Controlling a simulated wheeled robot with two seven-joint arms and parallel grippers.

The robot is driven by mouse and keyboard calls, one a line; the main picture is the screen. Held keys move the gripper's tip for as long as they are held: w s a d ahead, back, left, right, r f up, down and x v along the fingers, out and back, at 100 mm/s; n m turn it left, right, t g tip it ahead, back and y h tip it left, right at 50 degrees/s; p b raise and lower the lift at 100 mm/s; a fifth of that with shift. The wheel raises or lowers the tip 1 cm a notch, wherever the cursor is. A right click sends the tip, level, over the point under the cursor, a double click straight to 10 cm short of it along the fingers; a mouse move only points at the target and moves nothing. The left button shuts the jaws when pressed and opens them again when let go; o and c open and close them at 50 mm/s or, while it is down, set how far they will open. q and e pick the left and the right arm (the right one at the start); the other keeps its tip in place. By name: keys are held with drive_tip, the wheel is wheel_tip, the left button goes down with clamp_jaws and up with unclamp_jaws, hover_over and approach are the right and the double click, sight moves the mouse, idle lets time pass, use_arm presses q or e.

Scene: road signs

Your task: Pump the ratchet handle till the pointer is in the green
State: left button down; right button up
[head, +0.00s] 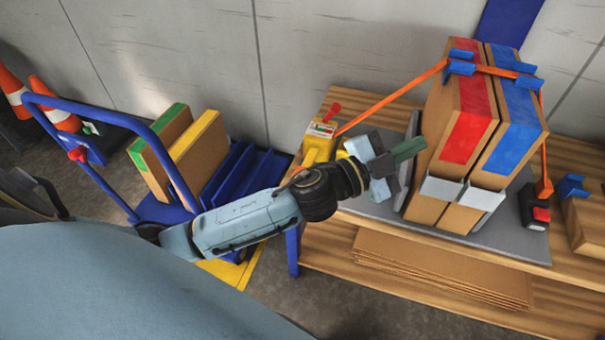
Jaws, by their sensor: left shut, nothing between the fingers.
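A yellow ratchet (312,143) sits at the left end of the wooden bench, with a small dial (322,128) on its face. A red lever-like piece (332,111) sticks up from its top. The dial is too small to tell where its pointer stands. An orange strap (392,97) runs from the ratchet up over two boxes. My left gripper (409,150) is shut and empty, right of the ratchet and just left of the boxes. My left arm and gripper hide part of the ratchet's lower right side. My right gripper is not in view.
The boxes, one with a red band (470,120) and one with a blue band (521,120), stand on a grey plate (490,238). A black and red buckle (534,208) is at right. Flat cardboard (440,268) lies below. A blue cart (160,212) with boxes stands left.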

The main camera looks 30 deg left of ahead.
use_arm(q)
drive_tip(key=s+d+m+g+h, duration=0.4)
drive_tip(key=d+m+g+h, duration=0.25)
drive_tip(key=m+g, duration=0.7)
drive_tip(key=w+a+f+m+g+y, duration=0.1)
drive_tip(key=a+f+m+g+y, duration=0.2)
drive_tip(key=a+y, duration=0.35)
drive_tip(key=a+f+m+g+y, duration=0.1)
drive_tip(key=a+f+m+y, duration=0.1)
drive_tip(key=a+f+y, duration=0.5)
drive_tip(key=w+a+r+n+y, duration=0.1)
drive_tip(key=a, duration=0.6)
drive_tip(key=a+r+y, duration=0.1)
drive_tip(key=a+y, duration=0.1)
drive_tip(key=a, duration=0.5)
drive_tip(key=shift+w+a+r+n+g+y, duration=0.25)
drive_tip(key=shift+w+r+n+g+y, duration=0.05)
drive_tip(key=shift+w+n+g, duration=0.1)
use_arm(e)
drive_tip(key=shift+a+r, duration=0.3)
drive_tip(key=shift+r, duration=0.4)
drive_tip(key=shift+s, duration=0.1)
use_arm(q)
drive_tip(key=shift+f+b, duration=0.1)
drive_tip(key=shift+b, duration=0.2)
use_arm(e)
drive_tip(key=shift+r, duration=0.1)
